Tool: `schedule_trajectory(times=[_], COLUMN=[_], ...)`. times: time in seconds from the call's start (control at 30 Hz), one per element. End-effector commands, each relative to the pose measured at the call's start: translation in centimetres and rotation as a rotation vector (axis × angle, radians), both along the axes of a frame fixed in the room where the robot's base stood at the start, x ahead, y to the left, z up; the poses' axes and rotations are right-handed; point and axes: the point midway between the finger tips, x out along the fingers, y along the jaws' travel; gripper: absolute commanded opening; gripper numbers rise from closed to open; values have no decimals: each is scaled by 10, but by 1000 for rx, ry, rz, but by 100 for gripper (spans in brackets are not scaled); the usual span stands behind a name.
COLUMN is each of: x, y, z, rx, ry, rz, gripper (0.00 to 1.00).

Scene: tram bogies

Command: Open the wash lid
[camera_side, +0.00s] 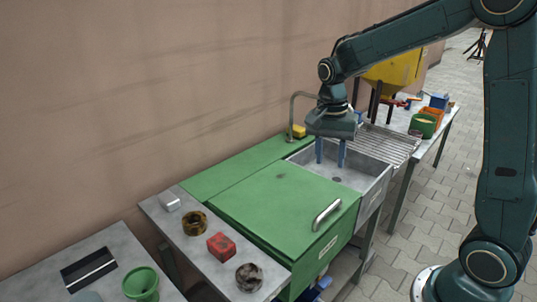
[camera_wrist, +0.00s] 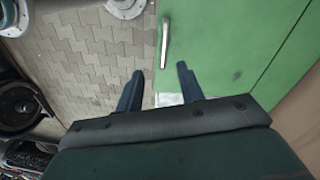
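The green wash lid (camera_side: 275,200) lies flat and shut on the green wash unit, with a silver bar handle (camera_side: 327,213) near its front edge. In the wrist view the lid (camera_wrist: 215,45) fills the upper right, and the handle (camera_wrist: 165,42) shows beyond the fingers. My gripper (camera_side: 331,161) hangs fingers down over the grey sink (camera_side: 375,187), to the right of the lid and apart from the handle. Its two blue fingers are spread with nothing between them, as the wrist view of the gripper (camera_wrist: 157,70) also shows.
A tap (camera_side: 292,115) and a yellow block (camera_side: 299,131) stand behind the sink. A metal side table (camera_side: 215,268) at the left holds a red block (camera_side: 221,246), two ring-shaped parts and a light block. A drying rack (camera_side: 385,143) lies right of the sink.

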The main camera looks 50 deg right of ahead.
Motion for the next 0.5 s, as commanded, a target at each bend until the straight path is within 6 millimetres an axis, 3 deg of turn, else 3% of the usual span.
schedule_trajectory(times=[0.5], x=[-31], y=[20], z=[37], rx=[-9], ry=[-100], rz=[245], gripper=[38])
